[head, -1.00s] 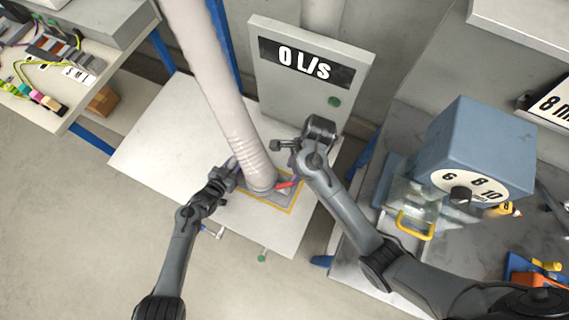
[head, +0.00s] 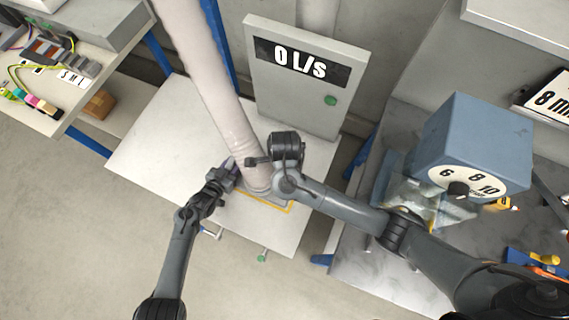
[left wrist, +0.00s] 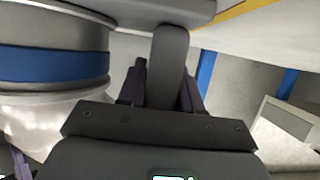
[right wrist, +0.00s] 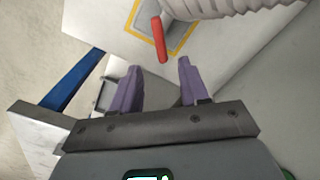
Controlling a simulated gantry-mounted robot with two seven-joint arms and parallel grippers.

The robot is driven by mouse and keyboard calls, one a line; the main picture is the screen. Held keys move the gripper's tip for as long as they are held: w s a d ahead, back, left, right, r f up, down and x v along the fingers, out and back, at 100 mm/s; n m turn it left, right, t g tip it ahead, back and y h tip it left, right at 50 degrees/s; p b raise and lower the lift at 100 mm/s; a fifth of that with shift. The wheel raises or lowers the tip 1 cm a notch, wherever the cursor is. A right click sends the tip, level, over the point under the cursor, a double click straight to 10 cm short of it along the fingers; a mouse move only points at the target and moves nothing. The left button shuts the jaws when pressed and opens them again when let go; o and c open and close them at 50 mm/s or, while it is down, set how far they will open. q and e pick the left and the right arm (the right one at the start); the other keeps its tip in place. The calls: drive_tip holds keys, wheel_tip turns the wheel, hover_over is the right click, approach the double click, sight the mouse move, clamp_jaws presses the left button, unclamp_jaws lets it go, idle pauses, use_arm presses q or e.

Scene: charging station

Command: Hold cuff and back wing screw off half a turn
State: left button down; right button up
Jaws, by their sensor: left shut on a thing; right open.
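The ribbed pale hose (head: 215,85) runs down to a cuff on a yellow-outlined plate on the table. In the left wrist view the cuff (left wrist: 55,65) is a grey cylinder with a blue band. My left gripper (left wrist: 165,82) is shut on a dark grey bar (left wrist: 170,55) beside the cuff. My right gripper (right wrist: 157,80) is open and empty, near the hose's foot. A red lever (right wrist: 158,38) lies ahead of its fingers, apart from them. My right arm hides the lever in the head view. I cannot make out a wing screw for certain.
A grey panel (head: 300,104) reading 0 L/s, with a green button, stands at the table's back. A blue box with a dial (head: 470,150) is on the right bench. The white table (head: 150,135) is clear at left. A bench with wiring (head: 60,70) is at the far left.

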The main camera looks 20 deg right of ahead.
wheel_tip(320, 180, down, 8)
drive_tip(key=shift+a+r, duration=0.1)
drive_tip(key=shift+r, duration=0.05)
drive_tip(key=shift+f, duration=0.95)
clamp_jaws()
